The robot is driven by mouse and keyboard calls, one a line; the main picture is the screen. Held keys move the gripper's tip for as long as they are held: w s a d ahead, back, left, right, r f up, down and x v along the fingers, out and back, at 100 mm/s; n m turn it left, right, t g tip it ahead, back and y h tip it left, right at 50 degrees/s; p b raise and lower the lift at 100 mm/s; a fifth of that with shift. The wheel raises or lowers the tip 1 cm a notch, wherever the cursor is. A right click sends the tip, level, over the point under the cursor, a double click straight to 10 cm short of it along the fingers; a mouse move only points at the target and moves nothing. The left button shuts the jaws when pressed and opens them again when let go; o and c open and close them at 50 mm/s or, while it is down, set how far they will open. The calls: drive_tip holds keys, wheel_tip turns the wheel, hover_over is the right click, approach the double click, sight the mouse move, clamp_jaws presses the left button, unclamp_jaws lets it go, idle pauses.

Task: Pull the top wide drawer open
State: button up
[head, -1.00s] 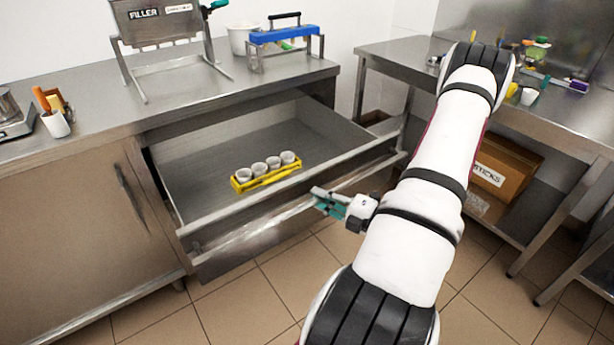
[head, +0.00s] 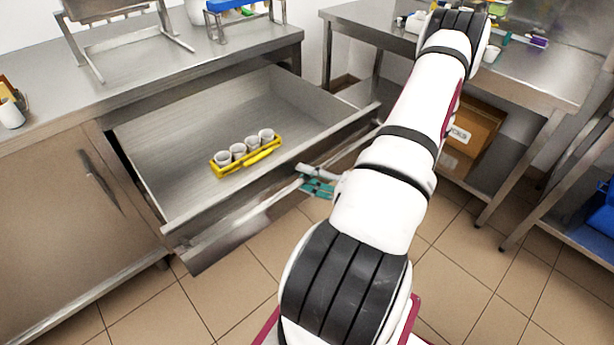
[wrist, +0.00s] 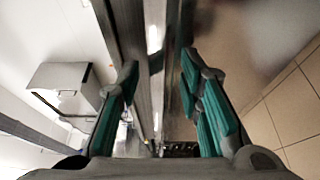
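The top wide drawer (head: 222,205) is pulled far out of the steel counter, with its inside in view. A long bar handle (head: 245,213) runs along its front. My gripper (head: 303,181) is at this handle, right of its middle, with its teal fingers on it. In the wrist view my gripper (wrist: 160,65) has one finger on each side of the handle. The fingers stay apart, and the exact contact is hard to see. A yellow rack (head: 247,157) with several pale cups stands inside the drawer.
The counter top (head: 140,80) carries a metal stand (head: 125,35). A closed cabinet door (head: 70,215) is left of the drawer. A steel table (head: 530,75) with a cardboard box (head: 470,125) below stands at the right. Tiled floor (head: 235,305) is free in front.

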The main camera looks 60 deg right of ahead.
drive_tip(key=s+d, duration=0.1)
drive_tip(key=s, duration=1.1)
drive_tip(key=shift+d, duration=0.15)
idle(0.4)
